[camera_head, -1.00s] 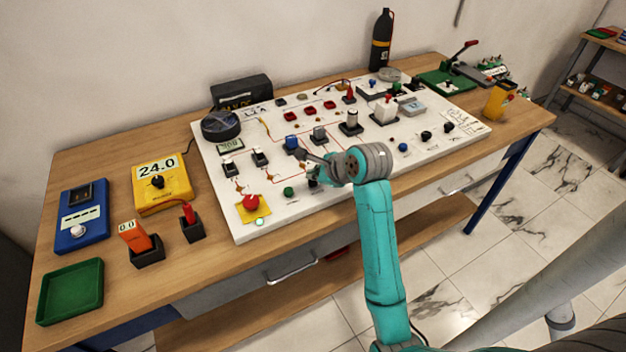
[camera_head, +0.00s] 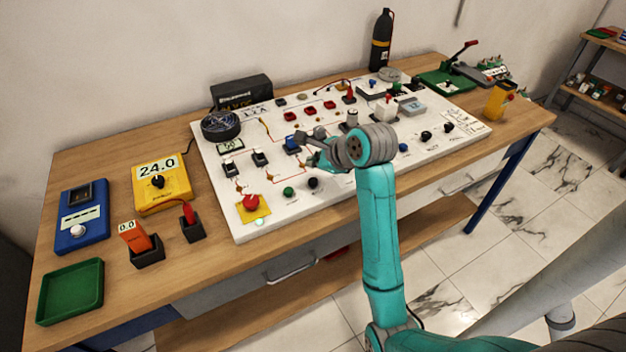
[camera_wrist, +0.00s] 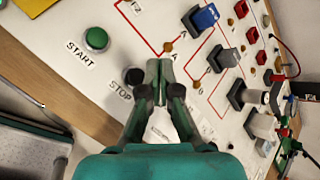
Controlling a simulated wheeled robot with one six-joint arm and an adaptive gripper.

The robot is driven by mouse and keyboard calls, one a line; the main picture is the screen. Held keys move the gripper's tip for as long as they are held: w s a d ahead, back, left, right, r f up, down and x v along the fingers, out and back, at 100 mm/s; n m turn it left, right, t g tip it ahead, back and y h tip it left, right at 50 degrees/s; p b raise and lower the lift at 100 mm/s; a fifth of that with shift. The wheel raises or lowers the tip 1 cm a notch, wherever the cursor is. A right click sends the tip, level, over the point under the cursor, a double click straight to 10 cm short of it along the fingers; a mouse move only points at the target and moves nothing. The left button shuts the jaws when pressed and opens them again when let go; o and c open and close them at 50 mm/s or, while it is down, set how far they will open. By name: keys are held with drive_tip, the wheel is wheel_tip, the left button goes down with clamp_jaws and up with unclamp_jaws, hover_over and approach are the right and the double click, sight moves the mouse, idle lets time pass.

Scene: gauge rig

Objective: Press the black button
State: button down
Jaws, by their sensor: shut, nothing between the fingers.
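The black button (camera_head: 313,183) sits near the front edge of the white panel (camera_head: 330,205), right of the green button (camera_head: 288,192). In the wrist view, the black button (camera_wrist: 133,77) has the printed word STOP beside it, and the green one (camera_wrist: 96,39) has START. My gripper (camera_head: 311,160) is shut and empty above the panel, a little behind the black button in the head view. In the wrist view, its closed fingertips (camera_wrist: 160,68) appear just right of the black button, apart from it. The button's top is uncovered in the head view.
A red mushroom button (camera_head: 250,202) on a yellow plate is at the panel's front left. A blue switch (camera_head: 292,143) and other raised parts stand behind my gripper. A fan (camera_head: 220,125) is at the back left. A yellow meter (camera_head: 162,182) stands left of the panel.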

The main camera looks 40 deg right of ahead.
drive_tip(key=shift+r, duration=0.9)
